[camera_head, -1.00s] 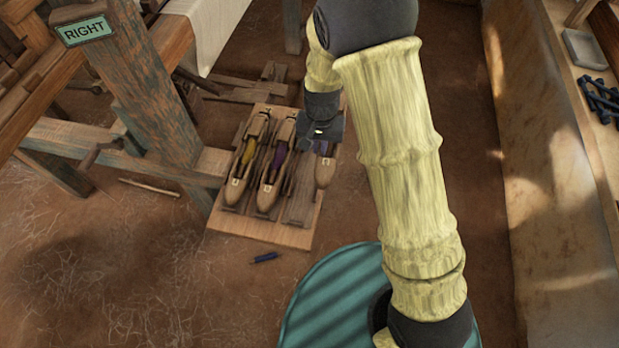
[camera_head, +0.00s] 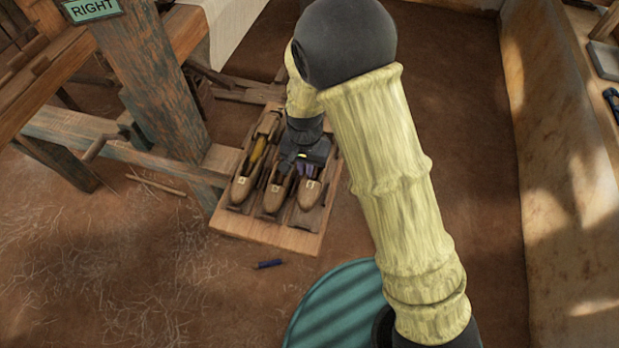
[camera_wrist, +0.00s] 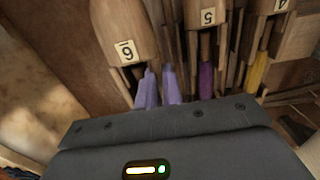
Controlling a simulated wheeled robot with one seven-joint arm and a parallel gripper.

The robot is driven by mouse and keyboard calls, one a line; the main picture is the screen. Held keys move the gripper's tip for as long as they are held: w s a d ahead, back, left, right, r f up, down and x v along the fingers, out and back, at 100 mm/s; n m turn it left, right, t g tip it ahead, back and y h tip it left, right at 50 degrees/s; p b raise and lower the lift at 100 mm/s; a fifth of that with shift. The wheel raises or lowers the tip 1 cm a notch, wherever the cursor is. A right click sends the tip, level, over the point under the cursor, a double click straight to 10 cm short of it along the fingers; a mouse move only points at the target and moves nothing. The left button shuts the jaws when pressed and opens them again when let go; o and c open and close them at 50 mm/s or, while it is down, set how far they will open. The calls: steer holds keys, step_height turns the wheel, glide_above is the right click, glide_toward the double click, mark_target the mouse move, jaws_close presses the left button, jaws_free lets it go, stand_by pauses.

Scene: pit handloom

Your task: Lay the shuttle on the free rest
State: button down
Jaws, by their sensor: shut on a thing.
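The loom's upright post (camera_head: 160,85), with a RIGHT sign (camera_head: 92,9), and a low beam (camera_head: 110,148) stand left of the board. A small blue object (camera_head: 269,264) and a thin stick (camera_head: 156,185) lie on the floor. A wall (camera_head: 560,170) runs along the right.

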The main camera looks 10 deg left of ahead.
steer(key=shift+f, duration=1.4)
steer(key=shift+f, duration=1.85)
steer(key=shift+f, duration=0.1)
steer(key=c, duration=1.5)
jaws_free()
steer(key=shift+c, duration=0.2)
step_height(320, 180, up, 12)
steer(key=shift+r, duration=0.15)
